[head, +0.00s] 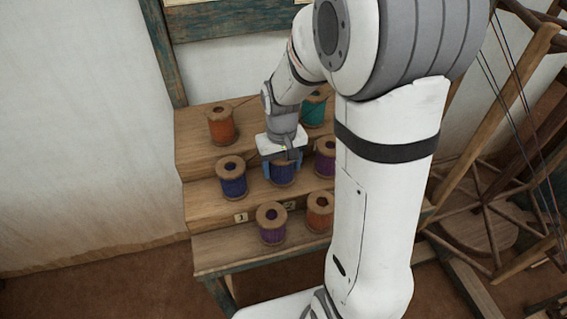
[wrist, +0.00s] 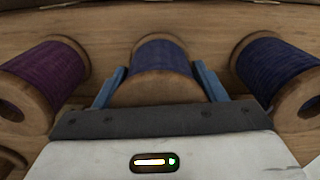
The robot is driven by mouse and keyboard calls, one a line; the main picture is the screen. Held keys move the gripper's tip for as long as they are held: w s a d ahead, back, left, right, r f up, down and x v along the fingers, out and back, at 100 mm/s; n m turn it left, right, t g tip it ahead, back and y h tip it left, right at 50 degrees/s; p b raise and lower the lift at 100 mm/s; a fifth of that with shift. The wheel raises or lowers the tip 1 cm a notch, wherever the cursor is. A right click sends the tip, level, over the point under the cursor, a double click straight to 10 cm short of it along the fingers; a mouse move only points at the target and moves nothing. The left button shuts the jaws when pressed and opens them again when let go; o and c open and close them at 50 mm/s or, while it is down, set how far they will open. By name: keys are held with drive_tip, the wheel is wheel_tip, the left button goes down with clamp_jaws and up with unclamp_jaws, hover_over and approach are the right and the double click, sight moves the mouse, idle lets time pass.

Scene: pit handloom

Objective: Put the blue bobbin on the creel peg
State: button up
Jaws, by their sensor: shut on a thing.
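My gripper (head: 282,160) is at the middle step of a wooden stepped stand. Its blue fingers are shut on a blue bobbin (head: 282,175), which has wooden end discs. The wrist view shows this bobbin (wrist: 160,58) between the two fingers (wrist: 160,88). I cannot tell whether it still touches the step. Another dark blue bobbin (head: 233,183) stands beside it on the same step, and shows at the right in the wrist view (wrist: 275,66). I cannot make out the creel peg in either view.
A purple bobbin (head: 325,160) stands close on the other side. The stepped stand (head: 205,239) also holds an orange bobbin (head: 221,127), a teal one (head: 313,112), and front purple (head: 271,226) and orange (head: 319,214) ones. A wooden spoked frame (head: 485,205) with threads stands right.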

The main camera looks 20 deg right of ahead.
drive_tip(key=o, duration=1.3)
drive_tip(key=shift+o, duration=0.2)
drive_tip(key=shift+r+p, duration=2.7)
drive_tip(key=shift+r, duration=0.85)
drive_tip(key=s+r+t, duration=0.3)
drive_tip(key=s+r, duration=0.7)
drive_tip(key=s, duration=0.4)
drive_tip(key=shift+s+d+m, duration=0.2)
drive_tip(key=shift+d+m, duration=0.1)
drive_tip(key=shift+m, duration=0.1)
